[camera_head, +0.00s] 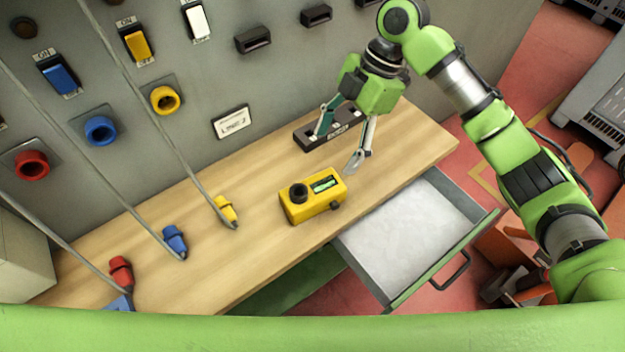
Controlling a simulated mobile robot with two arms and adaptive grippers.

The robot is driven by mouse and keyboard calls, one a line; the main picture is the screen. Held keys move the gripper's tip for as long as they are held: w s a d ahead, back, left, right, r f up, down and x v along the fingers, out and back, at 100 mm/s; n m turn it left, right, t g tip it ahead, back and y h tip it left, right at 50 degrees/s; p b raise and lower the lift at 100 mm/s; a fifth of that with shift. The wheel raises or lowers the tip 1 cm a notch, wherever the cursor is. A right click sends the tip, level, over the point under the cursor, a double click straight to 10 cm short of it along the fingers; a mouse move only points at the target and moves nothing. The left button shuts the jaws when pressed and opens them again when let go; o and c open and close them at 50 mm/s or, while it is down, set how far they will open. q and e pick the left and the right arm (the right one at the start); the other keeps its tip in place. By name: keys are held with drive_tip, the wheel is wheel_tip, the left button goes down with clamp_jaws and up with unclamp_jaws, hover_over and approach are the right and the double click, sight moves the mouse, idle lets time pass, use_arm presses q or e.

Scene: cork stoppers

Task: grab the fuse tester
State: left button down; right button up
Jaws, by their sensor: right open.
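The fuse tester looks to be the yellow box (314,197) with a black knob and a small green display on top. It sits on the wooden worktop (270,247) near the front edge. My right gripper (337,148) is open above the worktop, behind and to the right of the yellow box, apart from it. One finger is in front of a black block (312,136) at the panel; the other points down near the box's right back corner. I see nothing between the fingers that they hold. My left gripper is out of view.
An open, empty-looking drawer (408,222) juts out below the worktop. Red (121,269), blue (174,239) and yellow (226,209) plugs on cables rest on the left. The grey panel (300,65) with switches and sockets stands behind.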

sight(314, 189)
drive_tip(key=x, duration=0.2)
drive_tip(key=p+x, duration=0.1)
drive_tip(key=x, duration=0.4)
drive_tip(key=shift+s+a+f+p, duration=0.25)
drive_tip(key=shift+s+p, duration=0.1)
drive_tip(key=shift+s, duration=0.1)
drive_tip(key=shift+s+a+f, duration=0.1)
drive_tip(key=shift+s+f, duration=0.05)
drive_tip(key=shift+f, duration=0.25)
drive_tip(key=p+x, duration=0.2)
drive_tip(key=x, duration=0.2)
drive_tip(key=shift+s+a+f, duration=0.15)
drive_tip(key=shift+a, duration=0.05)
drive_tip(key=shift+f, duration=0.25)
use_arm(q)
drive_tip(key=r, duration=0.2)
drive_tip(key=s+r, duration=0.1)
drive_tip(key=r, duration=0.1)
use_arm(e)
drive_tip(key=shift+r, duration=0.1)
drive_tip(key=c, duration=1.5)
